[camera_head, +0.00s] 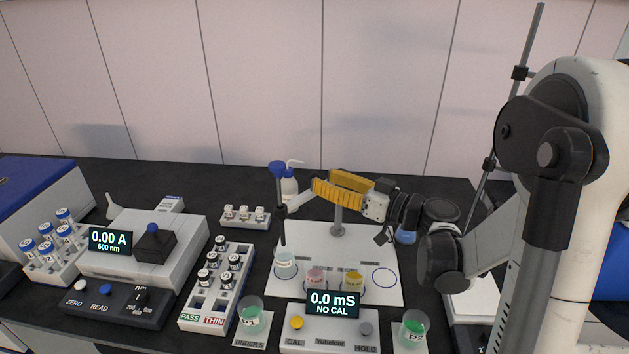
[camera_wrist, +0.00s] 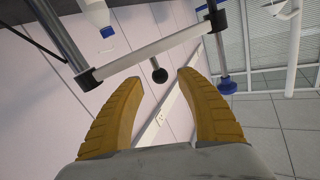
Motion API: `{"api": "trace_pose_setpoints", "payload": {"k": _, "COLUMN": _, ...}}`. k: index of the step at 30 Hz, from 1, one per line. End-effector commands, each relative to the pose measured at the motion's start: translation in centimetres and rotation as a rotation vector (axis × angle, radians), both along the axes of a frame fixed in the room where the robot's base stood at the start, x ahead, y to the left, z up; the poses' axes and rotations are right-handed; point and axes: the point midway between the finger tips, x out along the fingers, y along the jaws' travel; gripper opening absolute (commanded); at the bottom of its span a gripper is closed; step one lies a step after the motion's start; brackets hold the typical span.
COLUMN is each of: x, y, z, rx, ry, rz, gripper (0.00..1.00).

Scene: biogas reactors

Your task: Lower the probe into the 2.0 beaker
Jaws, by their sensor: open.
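The probe (camera_head: 281,215) hangs upright, a dark shaft under a blue cap. Its tip appears just above the clear beaker (camera_head: 286,264) at the left of the white board. A pink beaker (camera_head: 316,281) and a yellow one (camera_head: 352,284) stand to its right; I cannot read which beaker is 2.0. My gripper (camera_head: 316,190) has yellow fingers, is open, and points left toward the probe's holder. In the wrist view the open fingers (camera_wrist: 160,80) hold nothing, with a pale bar (camera_wrist: 150,52) beyond their tips. A blue-ended part (camera_wrist: 225,86), likely the probe, shows there too.
The meter (camera_head: 333,304) reads 0.0 mS, NO CAL. A wash bottle (camera_head: 289,188) stands behind the probe. Beakers (camera_head: 251,318) and (camera_head: 411,332) flank the meter. A vial rack (camera_head: 215,290) is at left. The board's right-hand circle is empty.

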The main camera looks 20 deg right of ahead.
Motion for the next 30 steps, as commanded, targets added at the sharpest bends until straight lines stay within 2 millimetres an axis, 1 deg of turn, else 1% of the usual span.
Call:
{"api": "trace_pose_setpoints", "payload": {"k": 1, "x": 0.6, "y": 0.7, "z": -0.2, "rx": 0.0, "ry": 0.0, "rz": 0.003, "gripper": 0.44}}
{"api": "trace_pose_setpoints", "payload": {"k": 6, "x": 2.2, "y": 1.9, "z": -0.1, "rx": 0.0, "ry": 0.0, "rz": 0.002, "gripper": 0.44}}
{"api": "trace_pose_setpoints", "payload": {"k": 10, "x": 2.6, "y": 2.2, "z": 0.0, "rx": 0.0, "ry": 0.001, "rz": 0.0, "gripper": 0.44}}
{"api": "trace_pose_setpoints", "payload": {"k": 17, "x": 2.6, "y": 2.2, "z": 0.0, "rx": 0.0, "ry": 0.002, "rz": -0.001, "gripper": 0.44}}
{"api": "trace_pose_setpoints", "payload": {"k": 20, "x": 2.6, "y": 2.2, "z": 0.0, "rx": 0.0, "ry": 0.001, "rz": 0.0, "gripper": 0.15}}
{"api": "trace_pose_setpoints", "payload": {"k": 21, "x": 2.6, "y": 2.2, "z": 0.0, "rx": 0.0, "ry": 0.001, "rz": 0.0, "gripper": 0.03}}
{"api": "trace_pose_setpoints", "payload": {"k": 22, "x": 2.6, "y": 2.2, "z": 0.0, "rx": 0.0, "ry": 0.001, "rz": 0.0, "gripper": 0.0}}
{"api": "trace_pose_setpoints", "payload": {"k": 26, "x": 2.6, "y": 2.1, "z": 0.0, "rx": 0.0, "ry": 0.001, "rz": 0.0, "gripper": 0.0}}
{"api": "trace_pose_setpoints", "payload": {"k": 28, "x": 3.0, "y": 2.1, "z": 0.0, "rx": 0.0, "ry": 0.001, "rz": 0.007, "gripper": 0.0}}
{"api": "trace_pose_setpoints", "payload": {"k": 30, "x": 3.9, "y": 1.9, "z": 0.0, "rx": 0.0, "ry": 0.001, "rz": 0.024, "gripper": 0.0}}
